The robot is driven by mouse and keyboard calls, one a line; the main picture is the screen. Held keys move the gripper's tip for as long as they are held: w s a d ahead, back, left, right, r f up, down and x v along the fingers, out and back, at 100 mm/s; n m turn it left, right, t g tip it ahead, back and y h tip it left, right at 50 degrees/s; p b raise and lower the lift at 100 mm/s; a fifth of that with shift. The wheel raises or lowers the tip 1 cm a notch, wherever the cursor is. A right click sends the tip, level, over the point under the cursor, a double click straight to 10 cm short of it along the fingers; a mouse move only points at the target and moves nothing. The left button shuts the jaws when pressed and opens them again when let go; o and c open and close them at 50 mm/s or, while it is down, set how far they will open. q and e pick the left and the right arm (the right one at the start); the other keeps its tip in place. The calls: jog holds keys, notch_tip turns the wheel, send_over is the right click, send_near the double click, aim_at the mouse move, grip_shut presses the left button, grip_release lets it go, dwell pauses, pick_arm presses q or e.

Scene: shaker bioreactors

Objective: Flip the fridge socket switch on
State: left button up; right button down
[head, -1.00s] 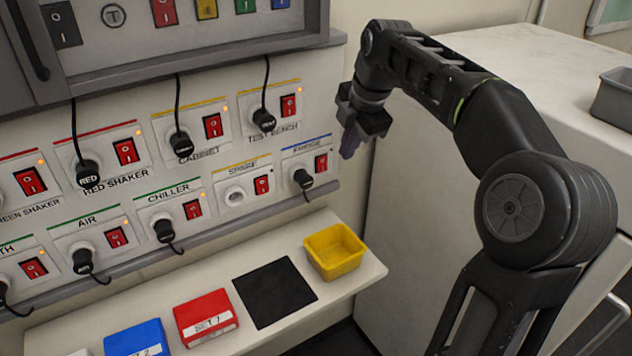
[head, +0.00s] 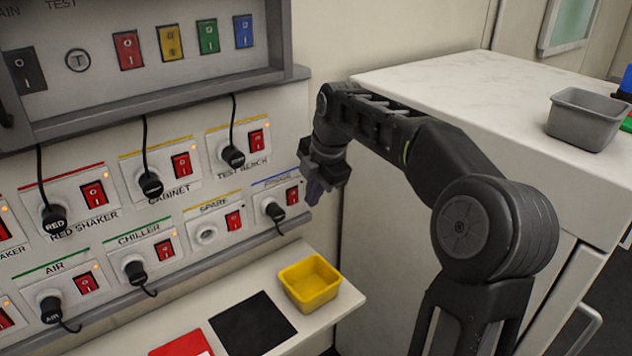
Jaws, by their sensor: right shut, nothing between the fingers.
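The fridge socket is at the right end of the lower row, under a blue line, with a black plug (head: 275,211) in it. Its red rocker switch (head: 292,196) is on the socket's right side. I cannot tell its position. My left gripper is not in view.
A shelf below holds a yellow bin (head: 309,283), a black mat (head: 253,328) and a red box (head: 180,345). The spare socket (head: 206,235) is left of the fridge one. A white counter (head: 480,75) with a grey bin (head: 588,118) is at the right.

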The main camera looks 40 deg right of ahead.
aim_at(299, 200)
jog(key=w+f+p, duration=0.1)
jog(key=w+f, duration=0.3)
jog(key=w, duration=0.1)
jog(key=shift+w+p, duration=0.1)
jog(key=shift+p, duration=0.25)
jog(key=b, duration=0.1)
jog(key=f+b, duration=0.1)
jog(key=shift+w+d+t+b, duration=0.1)
jog(key=shift+w+t+b, duration=0.1)
jog(key=shift+t+b, duration=0.15)
jog(key=shift+r+p, duration=0.4)
jog(key=shift+p, duration=0.1)
jog(key=shift+r, duration=0.2)
